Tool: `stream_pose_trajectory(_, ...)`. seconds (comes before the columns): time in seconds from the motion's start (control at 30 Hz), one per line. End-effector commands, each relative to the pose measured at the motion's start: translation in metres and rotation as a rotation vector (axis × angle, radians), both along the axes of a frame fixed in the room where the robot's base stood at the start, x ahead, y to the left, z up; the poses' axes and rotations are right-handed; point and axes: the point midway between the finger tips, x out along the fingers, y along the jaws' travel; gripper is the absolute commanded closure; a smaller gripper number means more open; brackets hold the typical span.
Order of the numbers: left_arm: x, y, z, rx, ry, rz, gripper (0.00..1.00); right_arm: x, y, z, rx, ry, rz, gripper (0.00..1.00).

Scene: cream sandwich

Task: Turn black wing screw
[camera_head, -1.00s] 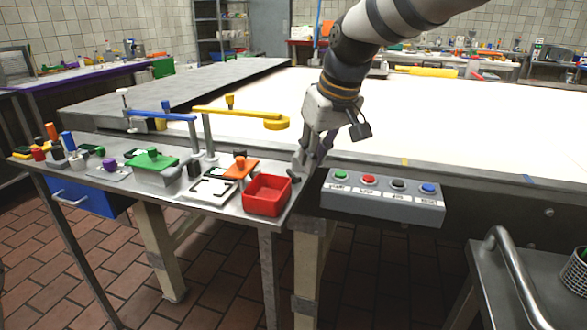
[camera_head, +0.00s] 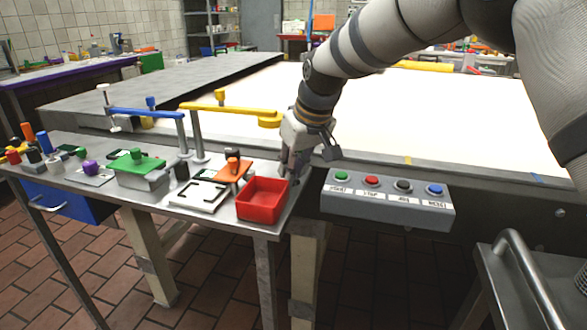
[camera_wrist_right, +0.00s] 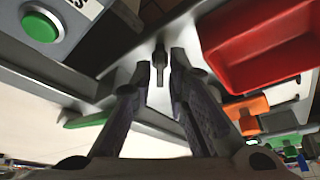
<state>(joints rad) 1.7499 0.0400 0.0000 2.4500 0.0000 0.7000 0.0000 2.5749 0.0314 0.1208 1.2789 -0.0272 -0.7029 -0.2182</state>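My right gripper (camera_head: 292,170) points down at the right end of the grey metal table (camera_head: 215,222), just right of the red bin. In the right wrist view its two fingers (camera_wrist_right: 160,72) are apart and nothing is held. A small dark upright piece, apparently the black wing screw (camera_wrist_right: 160,62), shows between and just beyond the fingertips there. I cannot tell whether a finger touches it. In the head view the gripper hides the screw. My left gripper is in neither view.
The red bin (camera_head: 262,190) is close to the gripper and also fills the upper right of the wrist view (camera_wrist_right: 260,50). A grey button box (camera_head: 385,207) stands to the right. Yellow (camera_head: 230,110) and blue (camera_head: 140,113) levers are at the left.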

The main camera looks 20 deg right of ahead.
Motion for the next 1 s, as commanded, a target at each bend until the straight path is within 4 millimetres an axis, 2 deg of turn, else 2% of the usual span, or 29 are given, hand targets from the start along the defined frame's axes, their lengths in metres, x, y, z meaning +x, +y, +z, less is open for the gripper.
stream_pose_trajectory(0.03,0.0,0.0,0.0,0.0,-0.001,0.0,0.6,0.0,0.0,0.001,0.0,0.0,0.0,0.85)
stream_pose_trajectory(0.07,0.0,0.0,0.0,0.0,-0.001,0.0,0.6,0.0,0.0,0.001,0.0,0.0,0.0,0.9)
stream_pose_trajectory(0.1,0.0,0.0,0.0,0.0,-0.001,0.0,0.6,0.0,0.0,0.001,0.0,0.0,0.0,0.99)
stream_pose_trajectory(0.13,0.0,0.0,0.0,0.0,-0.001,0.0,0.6,0.0,0.0,0.001,0.0,0.0,0.0,1.0)
stream_pose_trajectory(0.57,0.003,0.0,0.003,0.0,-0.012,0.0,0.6,-0.001,0.001,0.002,-0.002,-0.001,-0.046,1.0)
stream_pose_trajectory(1.0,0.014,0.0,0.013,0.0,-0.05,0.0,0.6,-0.001,0.004,0.001,-0.004,-0.001,-0.386,1.0)
